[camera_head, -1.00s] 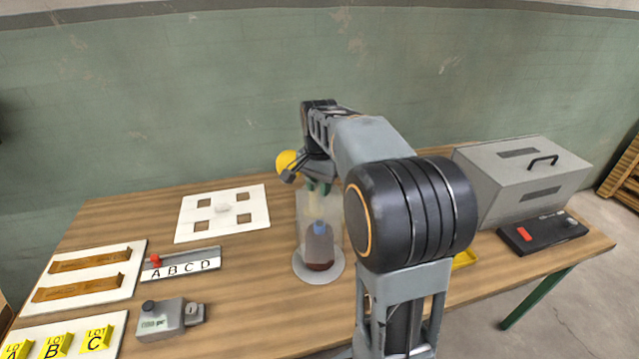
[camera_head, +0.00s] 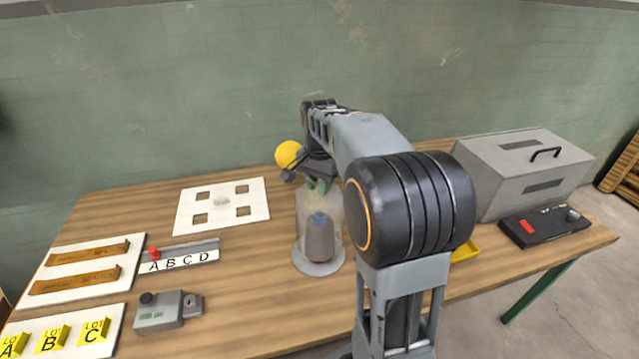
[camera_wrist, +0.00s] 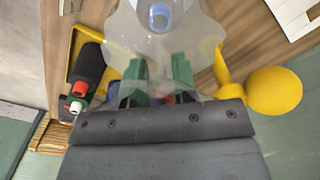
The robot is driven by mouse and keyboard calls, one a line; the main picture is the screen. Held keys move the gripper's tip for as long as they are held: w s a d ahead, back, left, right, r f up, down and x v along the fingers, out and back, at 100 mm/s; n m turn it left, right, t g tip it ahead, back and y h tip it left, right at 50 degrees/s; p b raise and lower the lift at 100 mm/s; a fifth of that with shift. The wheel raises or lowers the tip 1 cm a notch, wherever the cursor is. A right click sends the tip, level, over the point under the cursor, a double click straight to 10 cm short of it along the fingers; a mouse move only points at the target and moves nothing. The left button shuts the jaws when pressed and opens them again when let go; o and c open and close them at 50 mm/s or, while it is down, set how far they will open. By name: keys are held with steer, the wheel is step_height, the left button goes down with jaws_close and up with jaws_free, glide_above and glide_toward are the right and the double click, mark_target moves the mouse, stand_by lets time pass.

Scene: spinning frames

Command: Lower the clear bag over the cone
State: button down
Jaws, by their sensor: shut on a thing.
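The clear bag (camera_head: 303,207) hangs from my gripper (camera_head: 320,186) and surrounds the cone (camera_head: 319,240), a brownish cone with a blue tip on a round grey base (camera_head: 318,266). The bag's lower edge is near the base; I cannot tell whether it touches. In the wrist view, my gripper's green fingers (camera_wrist: 160,82) are shut on the top of the bag (camera_wrist: 180,58). The cone's blue tip (camera_wrist: 160,16) shows through the film, ahead of the fingers. My arm hides part of the area to the right of the bag.
A white board with square holes (camera_head: 222,222) lies behind left. A letter rail (camera_head: 178,260), a grey device (camera_head: 158,310) and yellow lot blocks (camera_head: 53,338) are at left. A grey box (camera_head: 490,160), a black switch panel (camera_head: 535,232) and a yellow tray (camera_head: 465,252) are at right.

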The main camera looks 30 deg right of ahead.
mark_target(320, 198)
steer(key=shift+f+b, duration=1.4)
steer(key=shift+f, duration=1)
steer(key=shift+c, duration=1.3)
jaws_free()
step_height(320, 198, up, 8)
steer(key=p, duration=0.7)
